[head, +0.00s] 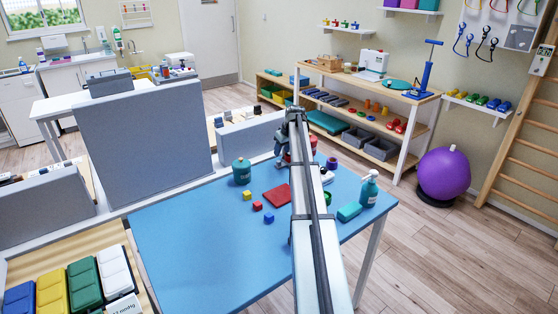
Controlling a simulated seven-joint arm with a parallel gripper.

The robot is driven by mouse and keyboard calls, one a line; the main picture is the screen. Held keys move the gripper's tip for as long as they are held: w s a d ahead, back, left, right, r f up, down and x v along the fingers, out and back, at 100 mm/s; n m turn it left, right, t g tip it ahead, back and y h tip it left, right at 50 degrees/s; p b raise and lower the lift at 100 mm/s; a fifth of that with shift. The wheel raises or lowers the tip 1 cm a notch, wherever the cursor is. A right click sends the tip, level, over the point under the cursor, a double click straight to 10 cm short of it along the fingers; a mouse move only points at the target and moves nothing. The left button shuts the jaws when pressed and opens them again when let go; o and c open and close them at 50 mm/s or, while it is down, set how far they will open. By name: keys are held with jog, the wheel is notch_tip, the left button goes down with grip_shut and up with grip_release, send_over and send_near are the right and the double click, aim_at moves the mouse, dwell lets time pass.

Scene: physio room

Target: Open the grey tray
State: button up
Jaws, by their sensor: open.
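No single thing stands out as the grey tray. A grey box-like tray (110,83) stands on the white table at the back left and looks closed. Two open-topped grey bins, a left one (357,138) and a right one (381,148), sit low on the wooden shelf unit at the back. I cannot tell which of these is meant. My gripper (281,157) hangs at the far end of my arm, over the far side of the blue table (190,245), well apart from all of them. It is small and partly hidden by the arm; it is open, with nothing visibly held.
A tall grey panel (145,140) stands at left. The table's front left is clear.

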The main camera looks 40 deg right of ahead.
aim_at(278, 161)
jog(key=x, duration=0.7)
jog(key=shift+c, duration=0.2)
grip_shut()
dwell(0.5)
